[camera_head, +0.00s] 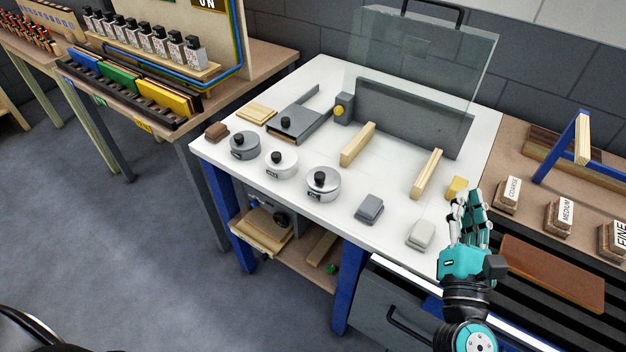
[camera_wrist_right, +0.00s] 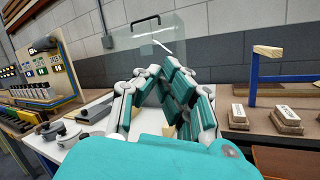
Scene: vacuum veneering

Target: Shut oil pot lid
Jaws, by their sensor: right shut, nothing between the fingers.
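Three small round metal pots stand in a slanting row on the white table (camera_head: 385,205) in the head view: a darker grey pot (camera_head: 244,149), a pale middle pot (camera_head: 281,167) and a silver front pot (camera_head: 323,190). Each has a lid with a black knob on top. Their labels are too small to read, so I cannot tell which is the oil pot or whether a lid sits slightly ajar. My right gripper (camera_head: 469,203) is shut and empty near the table's right front corner, well right of the pots. It also shows in the wrist view (camera_wrist_right: 160,72). My left gripper is out of view.
A clear raised cover (camera_head: 425,55) stands at the table's back. Wooden strips (camera_head: 357,145), a grey block (camera_head: 369,208), a pale block (camera_head: 421,234) and a yellow block (camera_head: 456,188) lie on the table. Labelled sanding blocks (camera_head: 507,195) sit on the right bench.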

